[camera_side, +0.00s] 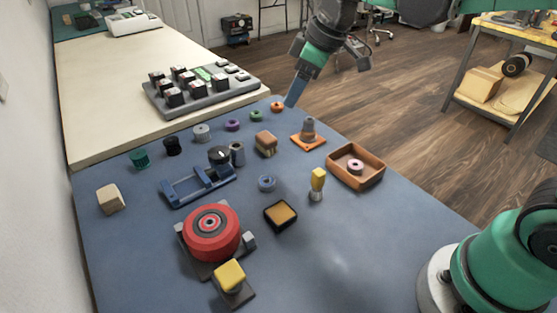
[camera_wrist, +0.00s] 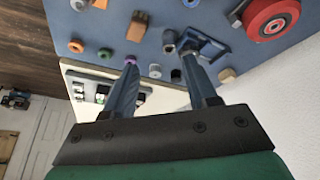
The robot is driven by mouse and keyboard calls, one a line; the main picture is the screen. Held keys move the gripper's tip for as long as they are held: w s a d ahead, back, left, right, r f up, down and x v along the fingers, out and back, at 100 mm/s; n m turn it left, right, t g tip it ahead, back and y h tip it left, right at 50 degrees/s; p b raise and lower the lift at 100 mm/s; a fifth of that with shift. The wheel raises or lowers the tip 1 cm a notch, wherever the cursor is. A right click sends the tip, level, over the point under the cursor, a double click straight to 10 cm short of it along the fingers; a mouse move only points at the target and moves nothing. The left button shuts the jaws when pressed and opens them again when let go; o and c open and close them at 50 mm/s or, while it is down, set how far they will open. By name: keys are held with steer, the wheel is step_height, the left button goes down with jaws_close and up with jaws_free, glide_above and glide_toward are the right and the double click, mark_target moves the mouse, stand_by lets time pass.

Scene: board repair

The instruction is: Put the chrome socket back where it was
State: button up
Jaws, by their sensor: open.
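The chrome socket appears to be the small grey metallic cylinder (camera_side: 237,153) standing upright on the blue mat, close beside a black-topped round knob and the blue cradle (camera_side: 199,186). It also seems to show in the wrist view (camera_wrist: 169,37), near the cradle (camera_wrist: 206,46), though it is small there. My gripper (camera_side: 291,101) is raised near the far right edge of the mat, away from the socket. In the wrist view my gripper (camera_wrist: 160,60) has its fingers wide apart with nothing held between them.
A row of coloured knobs, including a grey one (camera_side: 202,132), crosses the mat's far side. A red wheel (camera_side: 212,232), wooden block (camera_side: 111,199), yellow-handled piece (camera_side: 317,183) and orange tray (camera_side: 372,176) stand around. The grey rack (camera_side: 205,98) is behind. The mat's front right is clear.

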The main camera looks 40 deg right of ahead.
steer(key=s+d+f+m+t+h, duration=0.1)
steer(key=s+m, duration=0.2)
steer(key=s, duration=0.2)
steer(key=s+d+f+m+t+h, duration=0.1)
steer(key=s+d+f+m+t, duration=0.1)
steer(key=s+m, duration=0.2)
steer(key=shift+s+f, duration=0.25)
steer(key=shift+s, duration=0.3)
stand_by(0.4)
